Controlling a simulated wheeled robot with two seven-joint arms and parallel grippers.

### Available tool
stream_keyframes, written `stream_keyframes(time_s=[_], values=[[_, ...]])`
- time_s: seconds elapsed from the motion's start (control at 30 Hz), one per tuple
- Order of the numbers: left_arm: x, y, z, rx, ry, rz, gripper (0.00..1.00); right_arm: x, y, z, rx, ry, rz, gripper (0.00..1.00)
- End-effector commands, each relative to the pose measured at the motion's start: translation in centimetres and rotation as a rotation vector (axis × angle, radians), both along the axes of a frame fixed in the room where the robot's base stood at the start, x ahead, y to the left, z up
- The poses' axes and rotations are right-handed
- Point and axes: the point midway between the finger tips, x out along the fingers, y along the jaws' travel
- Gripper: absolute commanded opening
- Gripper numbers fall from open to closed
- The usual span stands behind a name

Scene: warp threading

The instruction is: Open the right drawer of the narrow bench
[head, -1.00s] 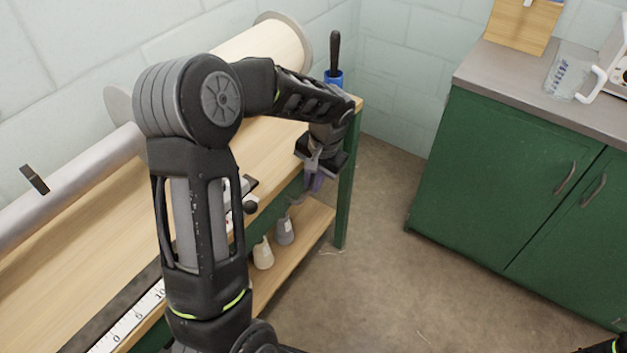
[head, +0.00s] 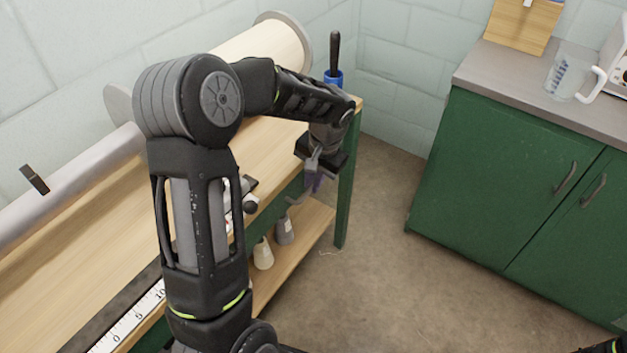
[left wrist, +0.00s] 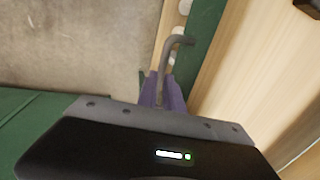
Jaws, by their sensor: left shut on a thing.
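The narrow bench (head: 100,258) runs along the wall at the left, with a wooden top and green frame. My left gripper (head: 314,184) is at its front edge near the far right end. In the left wrist view, the purple fingertips (left wrist: 163,92) are shut on the grey curved drawer handle (left wrist: 172,52). The green drawer front (left wrist: 203,38) shows beside the handle. In the head view my arm and gripper hide much of the drawer, and I cannot tell how far it stands out. My right gripper is not in view.
A lower shelf (head: 300,228) holds a grey cone (head: 285,231) and a cream cone (head: 263,254). Green cabinets (head: 500,180) stand to the right. The floor (head: 375,260) between is clear.

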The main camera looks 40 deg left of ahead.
Motion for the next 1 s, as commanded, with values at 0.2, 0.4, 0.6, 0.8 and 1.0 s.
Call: stream_keyframes(time_s=[0.2, 0.4, 0.6, 0.8, 1.0], values=[[0.1, -0.4, 0.0, 0.0, -0.002, -0.001, 0.0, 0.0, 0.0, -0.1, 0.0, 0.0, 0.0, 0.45], [0.1, -2.3, 0.0, 0.0, -0.002, -0.004, 0.0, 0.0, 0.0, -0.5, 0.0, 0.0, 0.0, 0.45], [0.2, -6.1, -0.1, -0.001, -0.003, -0.008, 0.0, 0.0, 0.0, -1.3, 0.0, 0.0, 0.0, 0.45], [0.3, -10.9, -0.1, 0.0, -0.004, -0.008, 0.0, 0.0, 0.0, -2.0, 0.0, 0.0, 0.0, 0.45], [0.4, -15.3, 0.0, -0.001, -0.002, -0.005, 0.0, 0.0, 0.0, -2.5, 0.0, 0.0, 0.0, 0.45]])
